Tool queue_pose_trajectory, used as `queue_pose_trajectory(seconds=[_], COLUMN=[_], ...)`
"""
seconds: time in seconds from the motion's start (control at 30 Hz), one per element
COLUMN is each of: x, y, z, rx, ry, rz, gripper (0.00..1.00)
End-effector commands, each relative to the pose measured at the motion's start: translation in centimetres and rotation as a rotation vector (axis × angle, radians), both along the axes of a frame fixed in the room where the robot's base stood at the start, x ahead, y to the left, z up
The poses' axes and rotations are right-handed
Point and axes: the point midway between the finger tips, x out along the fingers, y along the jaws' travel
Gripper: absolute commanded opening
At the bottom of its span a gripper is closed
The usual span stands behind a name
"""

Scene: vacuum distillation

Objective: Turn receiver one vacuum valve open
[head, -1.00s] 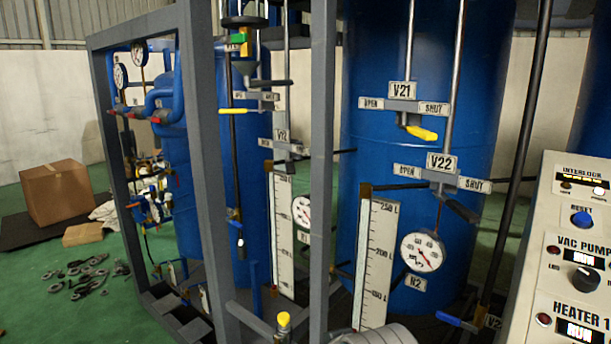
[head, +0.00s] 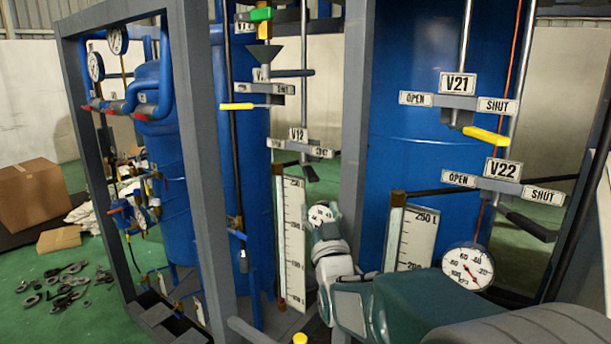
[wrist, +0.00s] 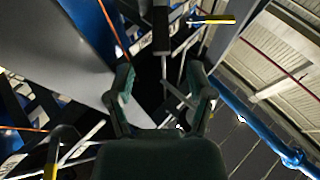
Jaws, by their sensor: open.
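The left tank's post carries two valves. The upper one has a yellow lever (head: 237,106) pointing left, level, below a label partly hidden by a funnel. The lower one, labelled V12 (head: 298,134), has a short dark handle (head: 310,172) hanging below its plate.
Grey frame posts (head: 200,170) stand left of and between the tanks. The right tank (head: 405,150) carries V21 with a yellow lever (head: 486,134) and V22 with a dark handle (head: 528,226). A level scale (head: 292,240) stands below V12.

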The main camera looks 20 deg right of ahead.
Motion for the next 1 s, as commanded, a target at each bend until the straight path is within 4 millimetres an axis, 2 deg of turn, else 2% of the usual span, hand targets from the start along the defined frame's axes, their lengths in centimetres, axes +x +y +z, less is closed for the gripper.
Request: queue_pose_trajectory(seconds=[0.17, 0.6, 0.8, 1.0], x=[1.5, 8.4, 9.6, 9.7], y=[-0.3, -1.7, -1.9, -2.0], z=[0.7, 3.5, 4.1, 4.2], rx=[-0.001, -0.001, -0.001, -0.001], ry=[-0.007, -0.005, -0.004, -0.004], rz=[0.000, 0.001, 0.001, 0.001], gripper=[0.69, 0.69, 0.69, 0.69])
